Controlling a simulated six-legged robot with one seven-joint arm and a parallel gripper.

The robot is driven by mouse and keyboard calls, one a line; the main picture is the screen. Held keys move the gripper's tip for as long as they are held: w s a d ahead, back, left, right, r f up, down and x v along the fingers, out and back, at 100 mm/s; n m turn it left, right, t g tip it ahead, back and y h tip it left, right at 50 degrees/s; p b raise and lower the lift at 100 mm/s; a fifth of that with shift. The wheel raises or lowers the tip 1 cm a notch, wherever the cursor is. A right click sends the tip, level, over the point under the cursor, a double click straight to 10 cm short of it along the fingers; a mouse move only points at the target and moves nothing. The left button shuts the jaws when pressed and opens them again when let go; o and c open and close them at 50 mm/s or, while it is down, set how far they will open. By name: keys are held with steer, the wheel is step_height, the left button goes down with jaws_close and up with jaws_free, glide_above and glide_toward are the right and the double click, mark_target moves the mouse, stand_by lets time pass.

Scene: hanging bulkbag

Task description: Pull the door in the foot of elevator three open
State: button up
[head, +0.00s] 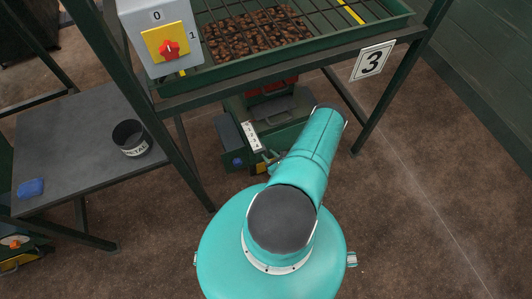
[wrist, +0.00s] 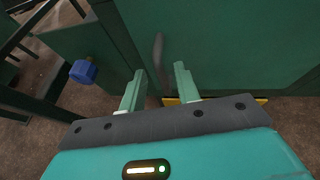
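The foot of elevator three (head: 232,137) is a dark green housing low under the frame that bears the number 3 sign (head: 372,62). My arm partly hides it in the head view. In the wrist view its flat green door (wrist: 225,40) fills the upper right and looks closed. A grey upright handle (wrist: 158,48) stands at the door's left side. My gripper (wrist: 159,70) is open, with one finger on each side of the handle's lower part. I cannot see either finger touching it. A blue knob (wrist: 83,71) sits left of my gripper.
A grey switch box (head: 160,40) with a red knob and a grated hopper (head: 255,30) of brown material are above. A dark table (head: 75,145) at left holds a black cup (head: 130,138) and a blue item (head: 30,188). The floor at right is clear.

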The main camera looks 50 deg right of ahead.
steer(key=shift+x, duration=1.45)
jaws_close()
steer(key=shift+s, duration=0.1)
